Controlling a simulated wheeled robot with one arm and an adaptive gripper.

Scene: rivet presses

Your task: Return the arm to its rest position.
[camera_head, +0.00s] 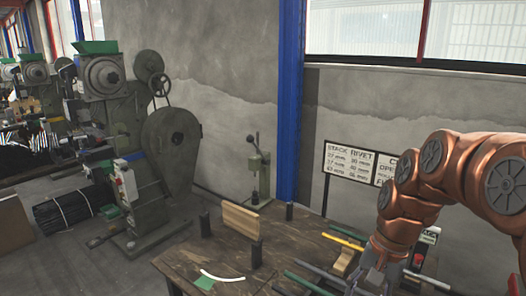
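My copper-coloured arm (437,180) enters at the right edge, arches over and bends down toward the wooden table (187,258). My gripper (374,276) is at its lower end, low in the picture, over or beside the right part of the table. The gripper is small and dark here, and its fingertips are not clear. I cannot tell whether it is open or shut, or whether it touches anything.
The table holds an upright wooden board (240,220), dark posts (257,254), a white curved strip (222,276), a green piece (204,283) and several coloured bars near my gripper. A lettered sign (349,162) stands behind. A large rivet press (170,140) stands left.

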